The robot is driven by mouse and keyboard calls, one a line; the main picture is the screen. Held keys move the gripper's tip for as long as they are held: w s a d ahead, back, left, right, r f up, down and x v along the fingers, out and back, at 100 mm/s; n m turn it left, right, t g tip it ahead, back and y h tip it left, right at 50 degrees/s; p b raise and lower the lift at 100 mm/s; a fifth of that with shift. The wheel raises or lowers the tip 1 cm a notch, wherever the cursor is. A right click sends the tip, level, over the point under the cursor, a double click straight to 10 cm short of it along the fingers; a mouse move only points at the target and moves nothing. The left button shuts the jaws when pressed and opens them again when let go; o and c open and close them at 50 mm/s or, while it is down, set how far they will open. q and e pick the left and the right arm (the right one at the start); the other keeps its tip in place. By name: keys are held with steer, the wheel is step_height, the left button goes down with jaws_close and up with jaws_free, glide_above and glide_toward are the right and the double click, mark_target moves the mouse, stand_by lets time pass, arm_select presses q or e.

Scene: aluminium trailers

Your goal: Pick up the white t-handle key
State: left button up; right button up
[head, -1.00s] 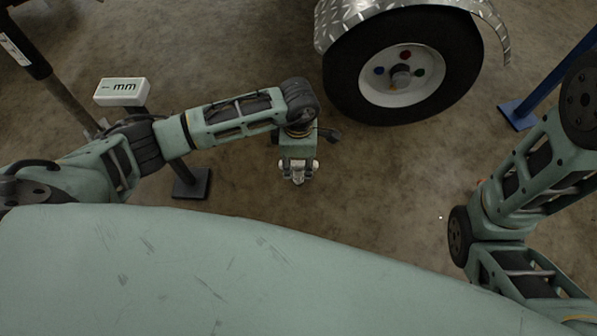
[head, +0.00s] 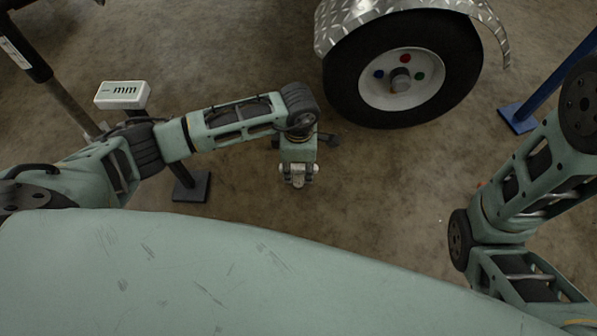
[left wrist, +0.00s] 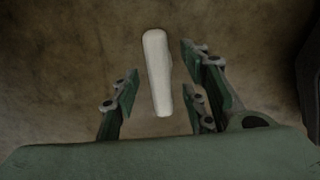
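The white t-handle key (left wrist: 158,75) shows in the left wrist view as a pale, rounded bar, upright in the picture. The key's crosspiece or shaft is not clear from here. My right gripper is out of view.
A trailer wheel (head: 355,75) under a metal fender (head: 345,15) stands beyond my left gripper, to the right. A white box marked "mm" (head: 122,94) is on a stand with a dark foot (head: 192,187). A blue post (head: 520,115) stands at right. Concrete floor (head: 385,180) is bare between.

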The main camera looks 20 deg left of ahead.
arm_select(q)
jaws_close()
stand_by(0.3)
steer(key=shift+r, duration=0.1)
